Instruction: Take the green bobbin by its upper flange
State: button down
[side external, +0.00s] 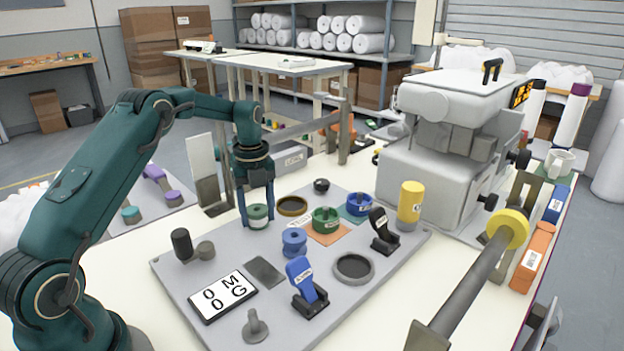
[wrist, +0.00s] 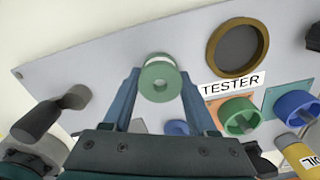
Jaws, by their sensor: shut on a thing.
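The green bobbin (side external: 258,223), pale green with a light middle, is upright at the back left part of the grey board (side external: 221,262). My gripper (side external: 258,210) points down with one blue finger on each side of the bobbin, shut on it near its upper flange. In the wrist view the bobbin's round top (wrist: 150,74) with its centre hole sits between the two fingertips (wrist: 160,79). I cannot tell whether its lower end touches the board.
A brown ring (side external: 292,206) lies just right of the bobbin. The white machine (side external: 430,185) fills the back right.

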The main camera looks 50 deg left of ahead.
jog(key=shift+r, duration=2.5)
